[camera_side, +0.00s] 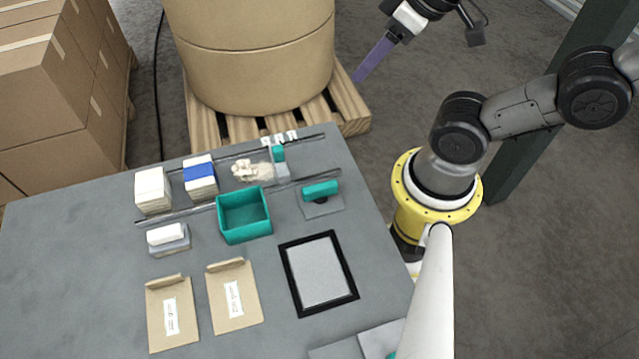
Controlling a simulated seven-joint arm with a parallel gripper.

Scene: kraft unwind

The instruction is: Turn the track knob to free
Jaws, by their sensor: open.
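Two teal pieces on the table could be the track knob, and I cannot tell which. One is a teal bar (320,189) on a dark stub over a small grey plate, right of the teal bin. The other is a small teal block (278,153) on a grey block at the rear rail, near several small white labels (280,138) too small to read. My gripper (366,71) is at the top, right of centre, beyond the table's back right. Its long purple finger part points down and left, seen edge-on, so the gap does not show. It is open and apart from both teal pieces.
The grey table (80,235) holds a teal bin (244,218), two card stacks, a pale heap (252,171), two brown folders and a black-framed pad (318,273). Two rails cross its rear. A large brown roll (250,60) on a pallet stands behind, cartons (45,90) at left.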

